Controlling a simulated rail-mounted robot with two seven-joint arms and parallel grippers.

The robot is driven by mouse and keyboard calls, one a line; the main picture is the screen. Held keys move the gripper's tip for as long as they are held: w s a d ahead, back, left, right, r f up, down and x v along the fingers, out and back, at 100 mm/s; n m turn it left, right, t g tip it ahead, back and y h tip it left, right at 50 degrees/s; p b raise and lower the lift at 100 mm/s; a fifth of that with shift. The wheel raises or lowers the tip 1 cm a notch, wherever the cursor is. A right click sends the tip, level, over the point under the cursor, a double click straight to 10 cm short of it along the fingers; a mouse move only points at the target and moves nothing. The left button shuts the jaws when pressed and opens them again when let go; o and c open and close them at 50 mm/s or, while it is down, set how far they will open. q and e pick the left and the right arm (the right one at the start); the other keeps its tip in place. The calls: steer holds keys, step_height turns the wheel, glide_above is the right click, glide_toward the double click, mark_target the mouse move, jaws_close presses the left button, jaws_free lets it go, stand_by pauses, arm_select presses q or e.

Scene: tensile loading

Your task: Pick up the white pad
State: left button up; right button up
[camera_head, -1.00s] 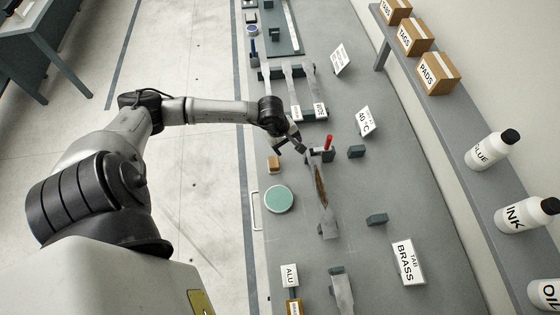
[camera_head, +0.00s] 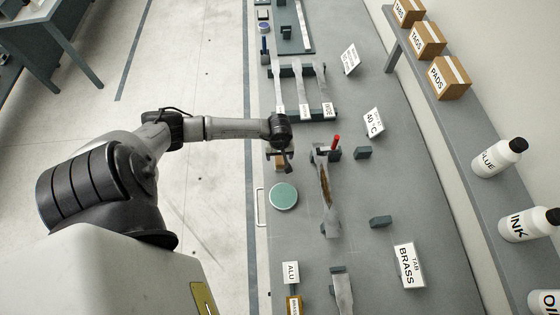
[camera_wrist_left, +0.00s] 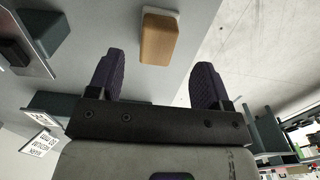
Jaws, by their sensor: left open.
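A small tan block (camera_head: 279,166) with a pale whitish layer sits near the table's left edge in the head view. In the left wrist view the tan block (camera_wrist_left: 159,40) lies ahead of the gap between my fingers, with the white pad-like layer (camera_wrist_left: 168,12) showing along its far edge. My left gripper (camera_head: 281,156) is over the block in the head view and partly covers it. In the left wrist view the left gripper (camera_wrist_left: 155,72) is open, with nothing between its dark fingers. My right gripper is out of view.
A round green dish (camera_head: 284,196) lies just below the block. A clamp fixture with a red handle (camera_head: 335,142) stands to the right. A rack of metal strips (camera_head: 304,88) is farther up. The table's left edge (camera_head: 257,170) is close.

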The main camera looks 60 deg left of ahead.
mark_target(280, 162)
arm_select(q)
steer(key=shift+d+f+p, duration=0.2)
steer(key=shift+f+p, duration=0.1)
steer(key=shift+f, duration=0.8)
steer(key=shift+d+f+p, duration=0.15)
steer(key=shift+f+p, duration=0.1)
steer(key=shift+f, duration=1.4)
steer(key=c, duration=1)
